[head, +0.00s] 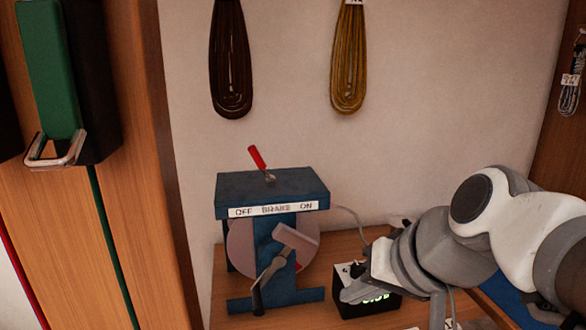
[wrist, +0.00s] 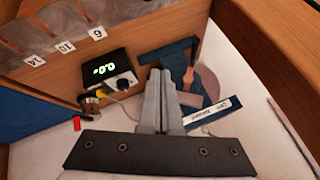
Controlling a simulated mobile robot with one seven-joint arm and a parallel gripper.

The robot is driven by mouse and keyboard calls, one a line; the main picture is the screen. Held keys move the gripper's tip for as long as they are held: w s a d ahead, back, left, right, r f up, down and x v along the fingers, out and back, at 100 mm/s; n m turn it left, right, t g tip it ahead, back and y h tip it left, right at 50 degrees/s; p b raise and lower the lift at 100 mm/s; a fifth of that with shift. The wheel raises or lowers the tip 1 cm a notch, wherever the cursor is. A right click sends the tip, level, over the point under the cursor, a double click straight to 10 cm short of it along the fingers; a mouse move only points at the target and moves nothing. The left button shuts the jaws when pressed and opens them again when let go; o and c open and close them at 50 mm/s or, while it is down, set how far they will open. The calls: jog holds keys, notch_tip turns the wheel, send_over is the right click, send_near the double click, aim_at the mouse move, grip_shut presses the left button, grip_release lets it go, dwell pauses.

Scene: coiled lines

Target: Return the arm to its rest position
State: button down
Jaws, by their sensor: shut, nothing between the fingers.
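My arm reaches in from the right in the head view. My gripper (head: 352,288) is in front of the small black box with a green display (head: 378,300) and partly covers it. In the wrist view my gripper (wrist: 160,76) has its two grey fingers side by side, shut and empty. The box with its lit display (wrist: 105,72) shows left of the fingers there. Whether the fingers touch anything cannot be told.
A blue winder stand (head: 272,192) with a red lever (head: 257,158), brake label and crank stands left of my gripper. Coiled lines (head: 231,60) (head: 348,58) hang on the wall behind. A wooden cabinet (head: 140,230) stands at the left. The wall above the box is clear.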

jog(key=s+d+f+n+h, duration=0.2)
jog(key=s+d+f+h, duration=0.2)
jog(key=s+d+f, duration=0.15)
notch_tip(320, 180, up, 13)
jog(key=p, duration=1.3)
jog(key=shift+g, duration=0.3)
